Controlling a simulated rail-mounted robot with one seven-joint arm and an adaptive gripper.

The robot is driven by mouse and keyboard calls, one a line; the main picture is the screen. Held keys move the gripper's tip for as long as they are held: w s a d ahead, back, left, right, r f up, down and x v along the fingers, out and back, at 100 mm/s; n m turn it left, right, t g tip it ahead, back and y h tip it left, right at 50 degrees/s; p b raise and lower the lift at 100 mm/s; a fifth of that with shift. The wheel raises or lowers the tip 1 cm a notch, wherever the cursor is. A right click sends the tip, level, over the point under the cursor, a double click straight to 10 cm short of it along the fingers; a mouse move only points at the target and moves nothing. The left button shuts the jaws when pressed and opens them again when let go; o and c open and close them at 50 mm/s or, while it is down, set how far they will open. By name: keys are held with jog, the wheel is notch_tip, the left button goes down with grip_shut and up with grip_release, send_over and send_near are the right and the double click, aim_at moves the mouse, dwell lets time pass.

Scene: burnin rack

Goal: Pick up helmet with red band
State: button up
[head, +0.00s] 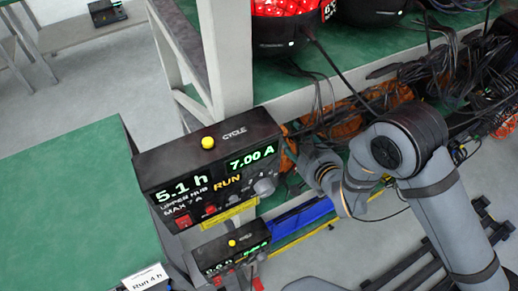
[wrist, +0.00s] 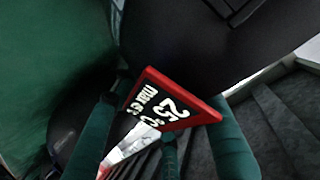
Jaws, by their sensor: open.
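A black helmet-like shell (head: 284,36) with glowing red lights inside stands on the green upper shelf at the top of the head view. Its top is cut off, and a red-edged label (head: 328,9) shows at its right side. I cannot make out a separate red band. In the wrist view, a red-framed dark panel (wrist: 176,100) with white digits lies tilted in front of a large dark surface (wrist: 190,40). My gripper (wrist: 165,140) is open, with teal fingers on either side of the panel's lower part. I cannot tell whether they touch it.
A second dark shell (head: 372,14) stands to the right on the shelf. Tangled cables and orange coils (head: 345,122) hang below. A control box (head: 208,168) is mounted at the rack post, with a smaller one (head: 232,250) below. A green table (head: 65,210) is at left.

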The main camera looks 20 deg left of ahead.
grip_shut()
dwell(0.5)
dwell(0.3)
